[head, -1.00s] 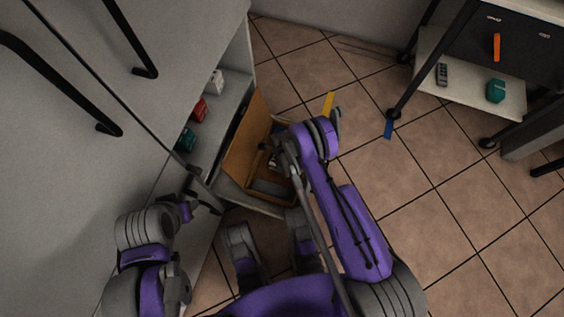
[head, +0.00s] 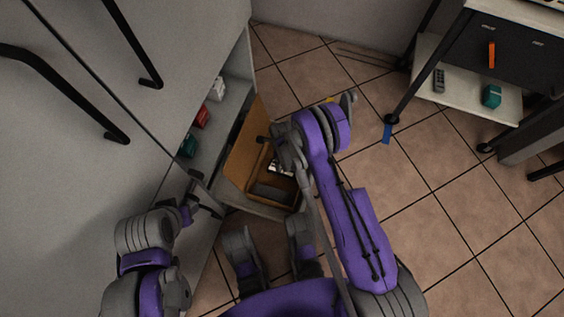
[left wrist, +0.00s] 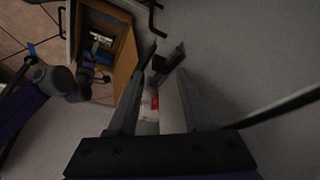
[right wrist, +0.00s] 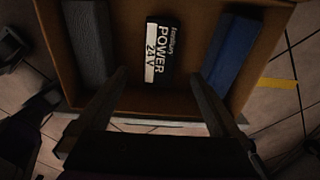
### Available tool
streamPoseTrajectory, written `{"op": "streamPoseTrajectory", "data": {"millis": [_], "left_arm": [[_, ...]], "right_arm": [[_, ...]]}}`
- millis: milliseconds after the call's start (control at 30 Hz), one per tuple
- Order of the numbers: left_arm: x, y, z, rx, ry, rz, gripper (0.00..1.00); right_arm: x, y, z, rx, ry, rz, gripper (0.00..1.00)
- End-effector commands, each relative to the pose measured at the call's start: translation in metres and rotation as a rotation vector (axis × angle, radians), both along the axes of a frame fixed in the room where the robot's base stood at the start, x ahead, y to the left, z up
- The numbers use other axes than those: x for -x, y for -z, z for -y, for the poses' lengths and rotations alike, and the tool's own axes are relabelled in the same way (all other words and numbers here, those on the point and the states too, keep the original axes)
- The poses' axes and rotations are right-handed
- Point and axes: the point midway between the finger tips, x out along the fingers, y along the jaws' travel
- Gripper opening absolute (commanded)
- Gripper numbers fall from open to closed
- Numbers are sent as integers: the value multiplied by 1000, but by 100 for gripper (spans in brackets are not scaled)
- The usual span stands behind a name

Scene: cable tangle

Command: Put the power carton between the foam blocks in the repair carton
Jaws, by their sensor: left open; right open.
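The repair carton (right wrist: 270,70) is an open brown box. In the right wrist view the power carton (right wrist: 160,48), black and white with "POWER 24V" on it, lies inside. It sits between a grey foam block (right wrist: 88,45) on the left and a blue foam block (right wrist: 232,48) on the right, with gaps on both sides. My right gripper (right wrist: 157,82) is open, its fingers apart near the power carton's lower end and not gripping it. In the head view the repair carton (head: 243,160) is partly hidden by my right arm. My left gripper (left wrist: 166,58) is open and empty beside the cabinet.
Shelves on the left hold a red item (head: 202,116), a green item (head: 188,146) and a white item (head: 217,88). Cabinet doors with black handles stand close to my left arm. A trolley (head: 425,50) stands at the upper right. The tiled floor between is mostly clear.

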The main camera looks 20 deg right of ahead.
Motion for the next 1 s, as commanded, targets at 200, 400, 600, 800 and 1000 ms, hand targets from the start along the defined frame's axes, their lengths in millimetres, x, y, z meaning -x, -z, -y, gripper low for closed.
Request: {"op": "streamPoseTrajectory", "data": {"millis": [200,400,600,800,1000], "left_arm": [[1,-4,0,0,0,1,50],[1,-4,0,0,0,1,50],[1,-4,0,0,0,1,50],[1,-4,0,0,0,1,50],[1,-4,0,0,0,1,50]], "right_arm": [[0,-17,0,0,0,0,100],[-3,-31,1,-1,-40,8,100],[-10,-107,9,3,-285,51,100],[1,-197,19,26,-616,107,100],[32,-273,29,71,-945,157,100]]}}
